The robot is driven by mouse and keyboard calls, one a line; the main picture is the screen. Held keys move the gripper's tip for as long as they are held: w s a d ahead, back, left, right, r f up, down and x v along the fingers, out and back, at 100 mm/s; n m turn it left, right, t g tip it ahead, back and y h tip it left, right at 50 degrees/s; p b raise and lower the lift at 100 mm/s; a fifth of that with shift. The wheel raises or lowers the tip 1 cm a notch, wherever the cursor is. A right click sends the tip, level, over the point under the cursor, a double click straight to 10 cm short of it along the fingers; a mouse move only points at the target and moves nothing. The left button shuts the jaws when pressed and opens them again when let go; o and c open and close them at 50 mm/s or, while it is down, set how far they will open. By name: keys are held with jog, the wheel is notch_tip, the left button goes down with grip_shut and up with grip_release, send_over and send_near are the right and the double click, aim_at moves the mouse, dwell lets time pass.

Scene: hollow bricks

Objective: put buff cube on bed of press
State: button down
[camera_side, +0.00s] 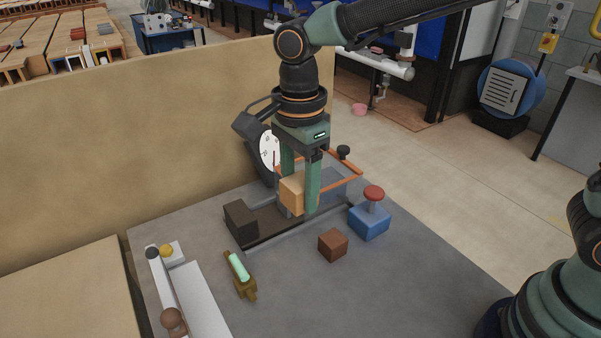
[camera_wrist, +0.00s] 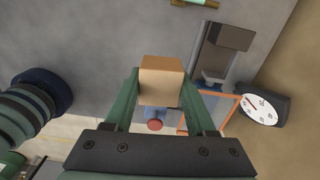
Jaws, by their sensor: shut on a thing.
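The buff cube (camera_side: 292,193) is held between the green fingers of my gripper (camera_side: 300,190). In the wrist view the cube (camera_wrist: 161,80) sits between both fingertips (camera_wrist: 161,88). The press has a dark bed (camera_side: 268,226) between grey rails, a dark block (camera_side: 240,222) at its left end, a white dial (camera_side: 268,150) and an orange frame (camera_side: 347,161). In the side view the cube overlaps the bed's right part; I cannot tell whether it touches it. In the wrist view the dark block (camera_wrist: 232,36) and the dial (camera_wrist: 261,109) lie to the right of the cube.
A blue box with a red button (camera_side: 373,194) stands right of the press. A red-brown cube (camera_side: 333,244) lies in front. A brass holder with a pale green cylinder (camera_side: 240,268) and a white device (camera_side: 200,305) stand at left. A tan wall (camera_side: 110,150) rises behind.

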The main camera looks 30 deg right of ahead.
jog(key=shift+w+r, duration=0.15)
jog(key=shift+r, duration=0.25)
jog(key=shift+w+a+r, duration=0.1)
jog(key=shift+w+r, duration=0.1)
jog(key=shift+w, duration=0.1)
jog(key=r, duration=0.1)
send_over(267, 220)
jog(key=s, duration=0.1)
jog(key=shift+m, duration=0.4)
jog(key=f, duration=1.3)
jog(key=w+f, duration=0.1)
jog(key=f, duration=0.5)
jog(key=shift+f, duration=0.3)
jog(key=shift+f, duration=0.2)
jog(key=shift+c, duration=1.1)
grip_release()
